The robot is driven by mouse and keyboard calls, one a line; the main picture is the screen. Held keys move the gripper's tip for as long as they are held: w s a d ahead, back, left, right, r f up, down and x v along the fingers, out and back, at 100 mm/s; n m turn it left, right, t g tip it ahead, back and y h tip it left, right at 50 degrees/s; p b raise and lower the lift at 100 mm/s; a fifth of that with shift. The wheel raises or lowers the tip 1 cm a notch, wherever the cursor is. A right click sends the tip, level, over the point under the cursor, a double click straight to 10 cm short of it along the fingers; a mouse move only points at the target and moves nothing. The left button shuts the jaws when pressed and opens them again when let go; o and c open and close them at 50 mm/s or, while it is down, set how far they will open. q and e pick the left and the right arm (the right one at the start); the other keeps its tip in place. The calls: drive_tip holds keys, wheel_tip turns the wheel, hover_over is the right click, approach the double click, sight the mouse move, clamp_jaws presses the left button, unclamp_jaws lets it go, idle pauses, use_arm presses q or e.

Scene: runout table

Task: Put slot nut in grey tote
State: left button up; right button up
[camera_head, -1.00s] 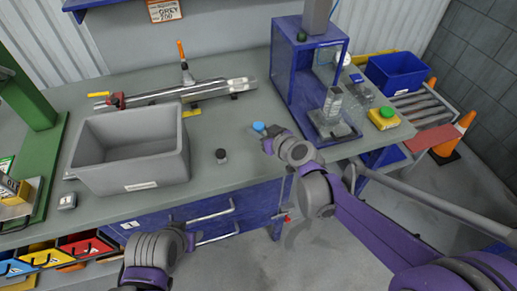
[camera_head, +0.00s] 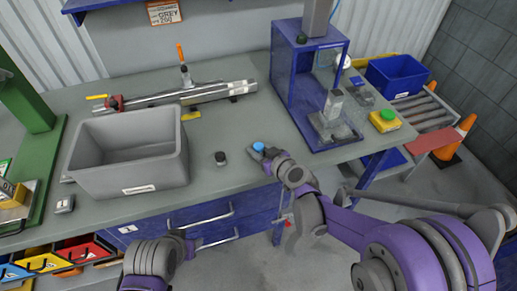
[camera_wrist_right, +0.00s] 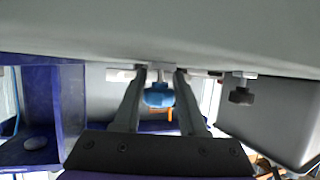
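A small metal piece with a blue knob (camera_head: 258,147) is at my right gripper (camera_head: 264,153), over the worktable's front part. In the right wrist view the blue knob (camera_wrist_right: 159,96) sits between the two fingers of my right gripper (camera_wrist_right: 160,78), which appear to touch it on both sides. A similar piece with a black knob (camera_head: 220,158) stands on the table to its left. I cannot tell from looks alone which piece is called the slot nut. The grey tote (camera_head: 180,160) stands open on the left of the table. My left gripper is out of view.
A blue press-like frame (camera_head: 295,95) stands right of the right gripper. Metal rails with a clamp (camera_head: 185,75) lie behind the tote. A small metal item (camera_head: 65,204) lies at the tote's left front. Table between tote and right gripper is mostly clear.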

drive_tip(key=o, duration=0.5)
drive_tip(key=shift+c, duration=0.2)
drive_tip(key=v, duration=1.1)
drive_tip(key=shift+p, duration=0.3)
